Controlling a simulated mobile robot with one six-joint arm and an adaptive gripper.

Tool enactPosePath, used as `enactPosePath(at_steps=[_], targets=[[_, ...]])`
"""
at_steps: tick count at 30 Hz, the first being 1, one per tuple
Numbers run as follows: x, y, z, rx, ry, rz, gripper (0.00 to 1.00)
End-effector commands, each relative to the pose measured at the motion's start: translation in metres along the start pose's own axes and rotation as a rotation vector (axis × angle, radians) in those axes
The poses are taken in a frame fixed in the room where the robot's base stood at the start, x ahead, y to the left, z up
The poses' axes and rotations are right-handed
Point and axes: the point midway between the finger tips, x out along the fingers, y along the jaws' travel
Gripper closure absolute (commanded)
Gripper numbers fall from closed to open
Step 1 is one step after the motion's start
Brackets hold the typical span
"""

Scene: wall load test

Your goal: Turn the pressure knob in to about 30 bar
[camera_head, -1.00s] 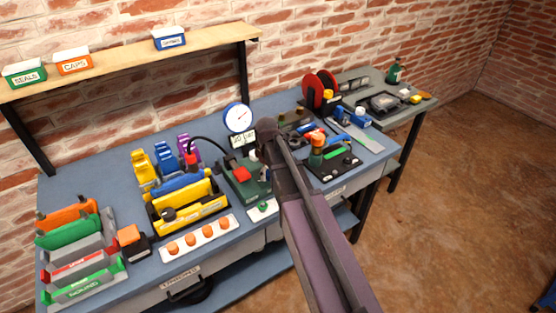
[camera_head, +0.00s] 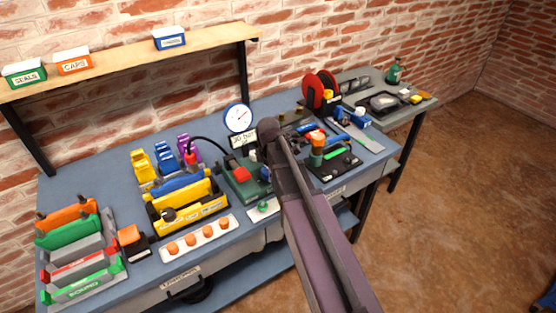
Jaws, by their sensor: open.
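The pressure gauge (camera_head: 238,118) stands at the back of the bench, a white dial with a blue rim. Its needle points up and to the right, but the scale is too small to read. A small white sign (camera_head: 243,138) is below it, its lettering not clear. The dark green pump block (camera_head: 236,187) with a red part (camera_head: 240,174) on top sits in front of the gauge. I cannot make out the pressure knob; my arm covers the area just right of the block. My gripper's fingers are hidden behind my arm's end, so their contact with anything cannot be told.
Left of the block are a yellow holder (camera_head: 190,214), a white strip with orange caps (camera_head: 164,251) and coloured racks. To the right are a black fixture (camera_head: 330,171) and red discs (camera_head: 311,90). A shelf (camera_head: 120,63) with bins hangs behind.

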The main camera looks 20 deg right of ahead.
Motion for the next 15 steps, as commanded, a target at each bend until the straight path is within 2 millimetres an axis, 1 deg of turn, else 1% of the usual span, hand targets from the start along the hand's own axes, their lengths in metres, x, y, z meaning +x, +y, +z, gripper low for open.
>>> enactPosePath(at_steps=[11,15], targets=[[0.000,0.000,0.000,-0.242,0.012,0.000,0.00],[-0.016,0.000,0.000,-0.253,0.013,0.000,0.00]])
